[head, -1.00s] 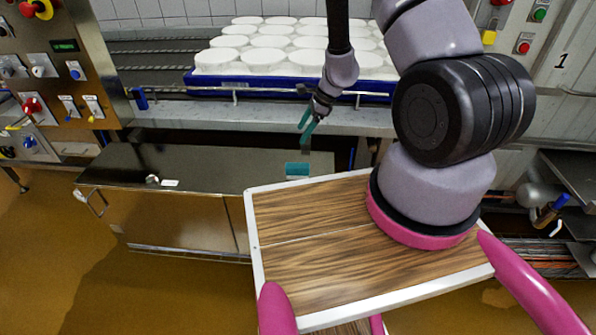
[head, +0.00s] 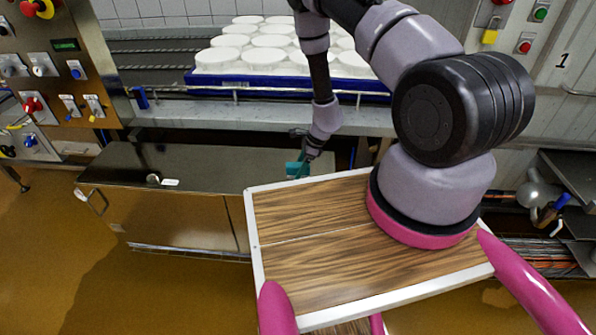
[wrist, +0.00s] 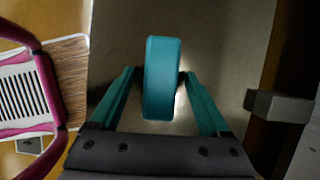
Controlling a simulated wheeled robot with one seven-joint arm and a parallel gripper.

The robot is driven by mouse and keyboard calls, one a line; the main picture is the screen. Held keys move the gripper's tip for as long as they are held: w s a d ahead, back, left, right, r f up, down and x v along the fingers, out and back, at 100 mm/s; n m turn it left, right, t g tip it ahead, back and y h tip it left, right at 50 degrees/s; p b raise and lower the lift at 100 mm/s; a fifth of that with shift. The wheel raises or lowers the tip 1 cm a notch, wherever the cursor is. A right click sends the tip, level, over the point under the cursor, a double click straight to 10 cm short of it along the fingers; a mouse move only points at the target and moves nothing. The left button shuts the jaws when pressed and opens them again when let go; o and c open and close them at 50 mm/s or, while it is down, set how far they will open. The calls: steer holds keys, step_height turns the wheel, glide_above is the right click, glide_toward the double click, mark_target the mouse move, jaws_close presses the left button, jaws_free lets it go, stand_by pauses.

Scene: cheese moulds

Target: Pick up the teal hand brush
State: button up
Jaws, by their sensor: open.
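The teal hand brush (wrist: 162,75) lies on the dark metal cabinet top (wrist: 235,60), seen from above in the wrist view. My gripper (wrist: 161,82) is open, with one teal finger on each side of the brush. A narrow gap shows between the brush and the left finger; the right fingertip is very close to it, and I cannot tell whether it touches. In the head view my gripper (head: 298,166) is low over the right end of the cabinet top (head: 200,172). There the brush is hard to tell from the teal fingers.
My wooden-topped base stands in front of the cabinet's right end. Behind is a metal counter (head: 215,115) with a blue tray (head: 260,84) of white cheese moulds (head: 225,55). A grey block (wrist: 278,106) shows right of the gripper in the wrist view. The cabinet top's middle is mostly clear.

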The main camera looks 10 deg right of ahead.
mark_target(298, 165)
steer(key=shift+x, duration=0.75)
jaws_close()
steer(key=shift+r, duration=0.1)
step_height(298, 165, up, 10)
steer(key=shift+f, duration=0.1)
